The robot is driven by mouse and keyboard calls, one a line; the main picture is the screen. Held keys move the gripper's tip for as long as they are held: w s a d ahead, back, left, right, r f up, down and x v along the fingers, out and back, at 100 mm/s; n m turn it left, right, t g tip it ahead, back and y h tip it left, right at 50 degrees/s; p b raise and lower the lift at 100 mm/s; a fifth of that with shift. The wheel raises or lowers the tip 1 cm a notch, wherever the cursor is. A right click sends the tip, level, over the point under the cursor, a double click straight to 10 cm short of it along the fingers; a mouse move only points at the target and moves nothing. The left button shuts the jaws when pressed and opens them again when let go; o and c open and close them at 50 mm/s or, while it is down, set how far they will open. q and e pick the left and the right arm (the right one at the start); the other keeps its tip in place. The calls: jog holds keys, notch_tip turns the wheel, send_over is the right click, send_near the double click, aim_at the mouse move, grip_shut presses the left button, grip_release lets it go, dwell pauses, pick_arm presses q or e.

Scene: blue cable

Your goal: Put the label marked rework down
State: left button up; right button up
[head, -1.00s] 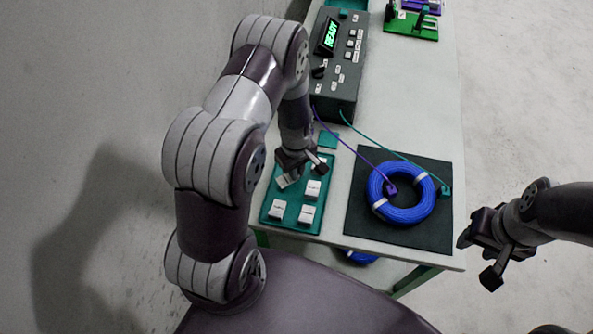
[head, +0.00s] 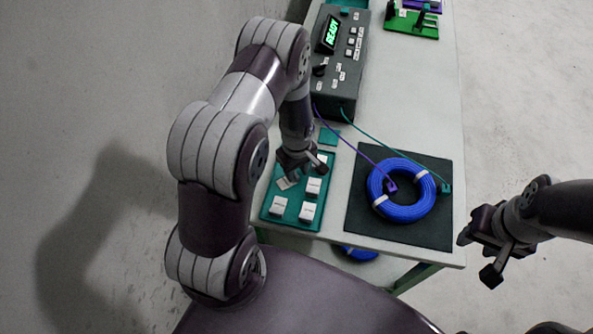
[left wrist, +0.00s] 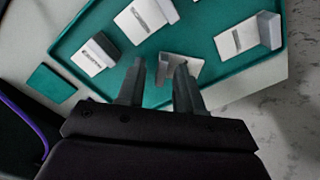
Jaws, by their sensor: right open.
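A teal tray (head: 268,211) on the table carries several white labels, including one at the lower left (head: 278,205) and one at the lower right (head: 307,212). My left gripper (head: 302,171) is low over the tray's upper part. In the left wrist view my left gripper's fingers (left wrist: 160,68) are apart. A white label (left wrist: 196,66) lies at the fingertips, partly hidden by the right finger; it also shows in the head view (head: 284,184). The print is too small to tell which label says rework. My right gripper (head: 474,260) is open and empty, off the table's right side.
A coil of blue cable (head: 402,213) lies on a dark mat (head: 370,232) right of the tray. A dark box with a green READY display (head: 331,32) stands behind. A green board (head: 405,27) is at the back.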

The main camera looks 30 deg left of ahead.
aim_at(296, 174)
pick_arm(q)
notch_tip(296, 174, up, 10)
jog(key=s+d+r+m+t, duration=0.1)
jog(key=s+d+r+m, duration=0.3)
jog(key=s+r+m, duration=0.6)
jog(key=shift+d+r+m+b, duration=0.4)
jog(key=shift+r+m, duration=0.2)
jog(key=shift+m, duration=0.3)
jog(key=shift+s, duration=0.2)
jog(key=shift+w, duration=0.15)
